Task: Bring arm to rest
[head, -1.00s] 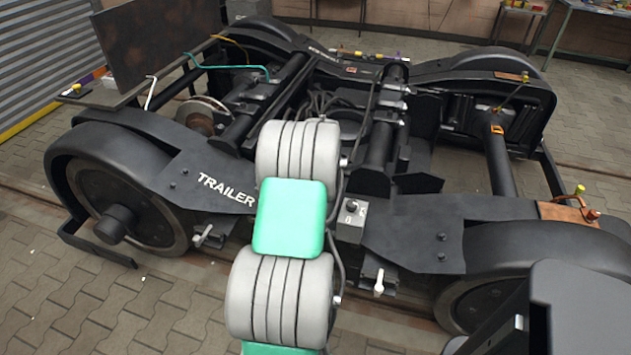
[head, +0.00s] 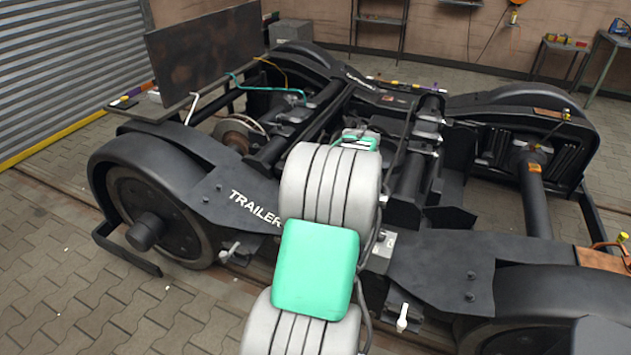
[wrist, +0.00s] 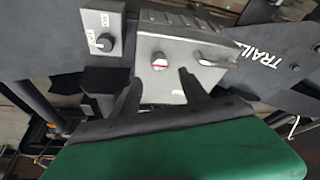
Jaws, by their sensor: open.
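My gripper (wrist: 159,80) is open in the wrist view, with nothing between its two dark fingers. The fingers point at a grey box (wrist: 182,38) that has a red-and-white knob (wrist: 159,62) and a metal handle (wrist: 216,61). I cannot tell whether the fingertips touch the box. In the head view my grey and green arm reaches out over the black bogie marked TRAILER (head: 200,190). The arm hides my gripper there.
A smaller box with a black rotary knob (wrist: 104,42) is at the upper left of the wrist view. A dark upright plate (head: 205,55) stands behind the bogie's left end. Workbenches (head: 560,47) are at the back right. Paved floor at the front left (head: 70,270) is clear.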

